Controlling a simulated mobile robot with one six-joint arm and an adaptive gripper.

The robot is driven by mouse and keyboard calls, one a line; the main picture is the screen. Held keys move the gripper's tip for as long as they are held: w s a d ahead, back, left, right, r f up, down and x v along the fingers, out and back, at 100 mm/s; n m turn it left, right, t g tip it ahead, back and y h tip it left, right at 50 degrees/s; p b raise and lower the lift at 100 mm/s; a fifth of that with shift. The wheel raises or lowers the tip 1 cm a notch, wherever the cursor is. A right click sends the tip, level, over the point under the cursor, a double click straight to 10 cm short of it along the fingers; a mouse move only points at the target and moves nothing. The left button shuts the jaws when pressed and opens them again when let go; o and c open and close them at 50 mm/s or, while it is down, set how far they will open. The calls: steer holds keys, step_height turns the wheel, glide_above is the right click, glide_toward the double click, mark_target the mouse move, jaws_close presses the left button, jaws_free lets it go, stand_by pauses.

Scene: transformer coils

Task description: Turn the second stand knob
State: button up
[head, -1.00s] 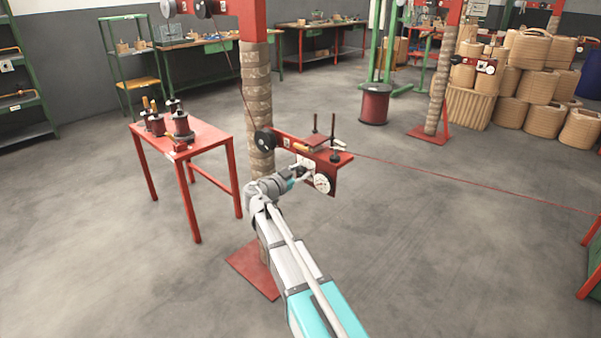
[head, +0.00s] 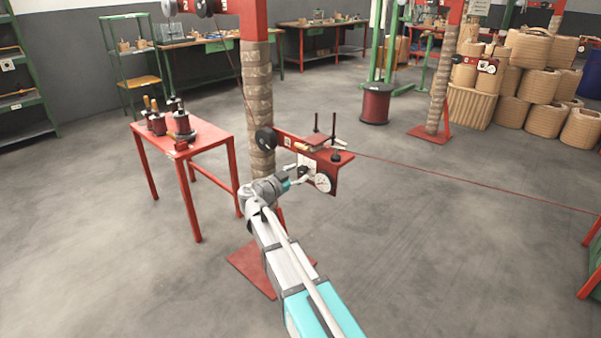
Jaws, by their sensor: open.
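The near stand is a red post with a tan wrapped column (head: 257,98). It carries a red bracket (head: 343,180) with a white plate (head: 311,161), a round white dial (head: 323,183) and a dark knob (head: 304,171). A small label on the bracket is too small to read surely. My gripper (head: 297,178) is open at the left front of the plate, close to the knob. Contact between its fingers and the knob cannot be told at this size. A similar stand (head: 436,105) with a bracket and dial is farther back right.
A red table (head: 210,137) with several coils stands to the left. A thin red wire (head: 450,177) runs from the bracket to the right at low height. A dark red spool (head: 375,105) stands behind.

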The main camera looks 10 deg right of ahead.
steer(key=v, duration=1)
steer(key=s+d+f+n+g+y, duration=0.5)
steer(key=s+d+f+n+g, duration=0.15)
steer(key=s+d+f, duration=0.45)
steer(key=s+a+f+n+g+y, duration=0.2)
steer(key=s+f+n+g+y, duration=0.2)
steer(key=s+f+n+y, duration=0.55)
step_height(320, 180, up, 31)
steer(key=s+m+p, duration=0.1)
steer(key=p, duration=2.8)
steer(key=shift+s+d, duration=0.2)
steer(key=shift+s, duration=0.15)
steer(key=shift+f, duration=0.15)
